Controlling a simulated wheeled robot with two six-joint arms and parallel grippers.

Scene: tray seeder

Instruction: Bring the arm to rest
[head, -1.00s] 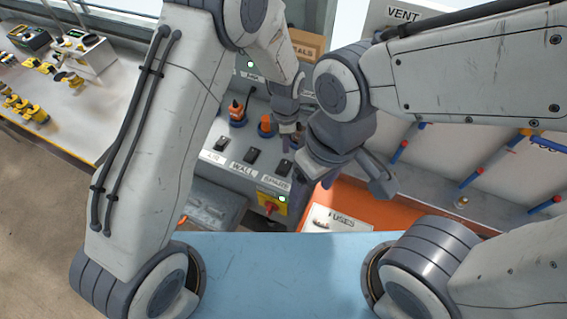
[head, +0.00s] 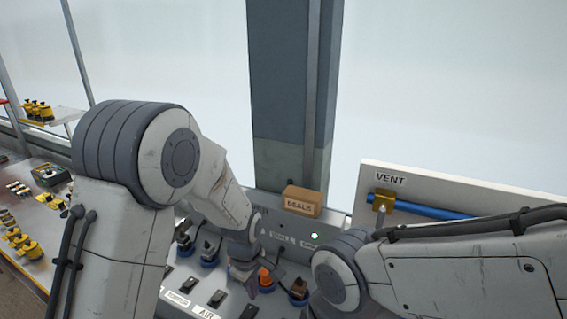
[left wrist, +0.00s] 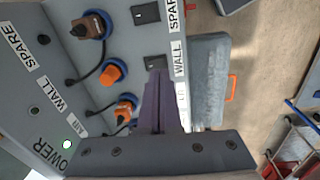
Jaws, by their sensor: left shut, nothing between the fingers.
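My left arm comes in from the left in the head view and bends down over the control panel (head: 215,277). Its gripper (head: 252,284) is small and partly hidden there, near the orange plug (head: 266,277). In the left wrist view, the gripper's fingers (left wrist: 158,90) are together and empty, in front of the panel beside the WALL label. My right arm enters from the right in the head view. Its gripper is below the picture edge and not seen.
A SEALS box (head: 302,200) sits on the panel's top, before a grey pillar (head: 290,100). A white VENT board (head: 455,200) with a blue pipe (head: 430,208) stands at right. In the left wrist view, plugs with cables (left wrist: 92,25) and a grey case (left wrist: 210,75) are near.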

